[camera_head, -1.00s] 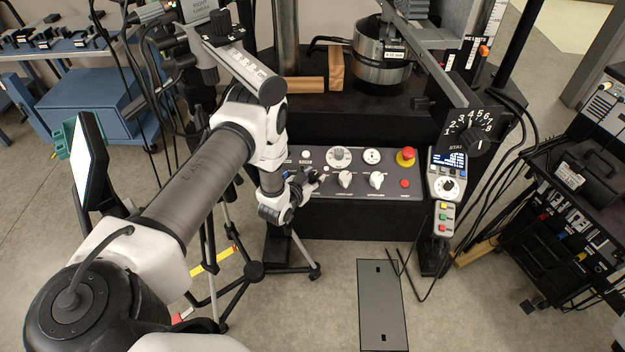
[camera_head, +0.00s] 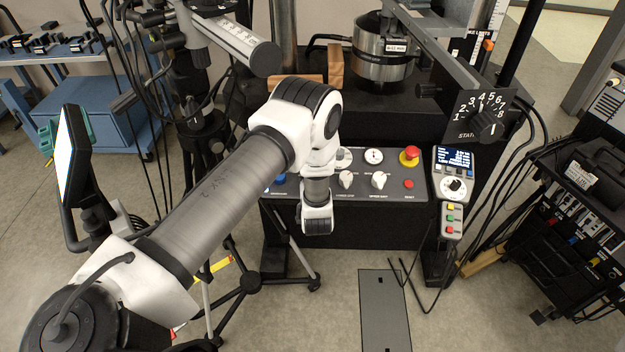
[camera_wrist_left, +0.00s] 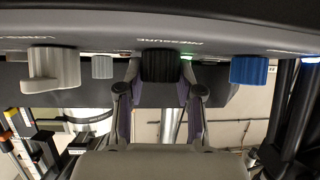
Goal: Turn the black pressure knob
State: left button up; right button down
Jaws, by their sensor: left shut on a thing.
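The black pressure knob (camera_wrist_left: 159,65) sticks out of the grey panel in the left wrist view, under an upside-down PRESSURE label. My left gripper (camera_wrist_left: 159,78) has one finger on each side of it and is shut on it. In the head view my left arm (camera_head: 318,195) hangs over the left part of the control panel (camera_head: 407,184). It hides the black knob and the left gripper there. My right gripper is in neither view.
A blue knob (camera_wrist_left: 249,69), a small grey knob (camera_wrist_left: 102,66) and a white lever knob (camera_wrist_left: 50,68) flank the black knob. The red emergency button (camera_head: 410,155) and white knobs (camera_head: 379,180) lie farther right. A tripod (camera_head: 248,283) stands below my arm.

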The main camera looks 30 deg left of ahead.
pick_arm(q)
jog(key=shift+r, duration=0.1)
jog(key=o, duration=1.2)
jog(key=shift+w, duration=0.1)
jog(key=shift+a+f, duration=0.1)
jog(key=shift+f, duration=0.1)
jog(key=v, duration=1.2)
jog(key=shift+w, duration=0.1)
